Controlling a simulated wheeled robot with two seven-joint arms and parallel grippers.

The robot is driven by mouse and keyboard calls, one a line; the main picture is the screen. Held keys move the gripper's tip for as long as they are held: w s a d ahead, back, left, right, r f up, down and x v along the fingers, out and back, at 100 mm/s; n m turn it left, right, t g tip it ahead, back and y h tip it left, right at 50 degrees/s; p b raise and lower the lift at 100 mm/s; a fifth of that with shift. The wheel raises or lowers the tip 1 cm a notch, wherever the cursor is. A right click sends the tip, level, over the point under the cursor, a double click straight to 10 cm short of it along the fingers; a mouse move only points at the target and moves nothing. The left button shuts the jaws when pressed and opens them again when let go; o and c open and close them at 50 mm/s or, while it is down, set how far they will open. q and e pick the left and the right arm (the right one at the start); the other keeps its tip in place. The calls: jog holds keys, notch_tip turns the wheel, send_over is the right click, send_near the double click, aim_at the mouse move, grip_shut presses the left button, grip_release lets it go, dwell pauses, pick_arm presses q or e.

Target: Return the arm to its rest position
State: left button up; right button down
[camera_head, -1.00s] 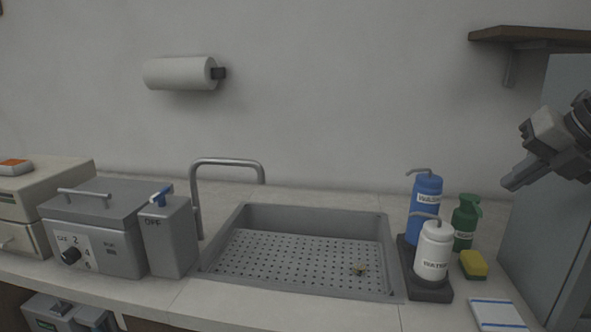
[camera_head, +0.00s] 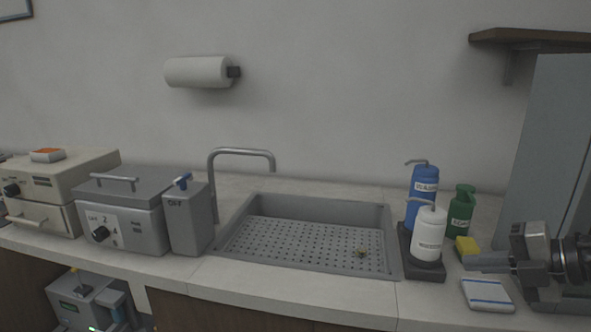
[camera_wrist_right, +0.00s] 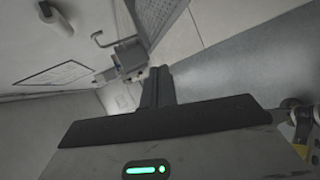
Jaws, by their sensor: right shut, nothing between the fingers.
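My right gripper (camera_head: 472,263) comes in from the right edge in the head view, with its fingers pointing left. It is in front of the yellow sponge and above the white cloth with blue stripes. Its fingers are together with nothing between them. In the right wrist view the dark fingers (camera_wrist_right: 157,86) also lie side by side. My left gripper is in no view.
The grey sink (camera_head: 300,268) has a perforated bottom with a small object on it. Bottles, including a white one (camera_head: 429,236), stand right of it. A grey box (camera_head: 189,222) and heated unit (camera_head: 128,217) stand left. A tall grey cabinet (camera_head: 553,150) is behind my gripper.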

jog(key=s+a+f+m+t, duration=0.2)
jog(key=f+m, duration=0.2)
jog(key=f, duration=0.2)
jog(key=s+a+f+m+t, duration=0.1)
jog(key=a+f+m+t, duration=0.15)
jog(key=f+m, duration=0.3)
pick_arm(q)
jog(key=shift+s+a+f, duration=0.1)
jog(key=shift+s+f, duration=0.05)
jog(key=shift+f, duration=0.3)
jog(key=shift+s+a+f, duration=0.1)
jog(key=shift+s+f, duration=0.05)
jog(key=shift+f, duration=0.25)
pick_arm(e)
jog(key=s+a+f+m+g+h, duration=0.3)
jog(key=s+a+f+m+h, duration=0.2)
jog(key=s+a+f+m, duration=0.9)
jog(key=shift+s+a+f+m, duration=0.15)
jog(key=shift+a+f+m, duration=0.2)
jog(key=shift+a+f, duration=0.7)
jog(key=shift+r, duration=0.1)
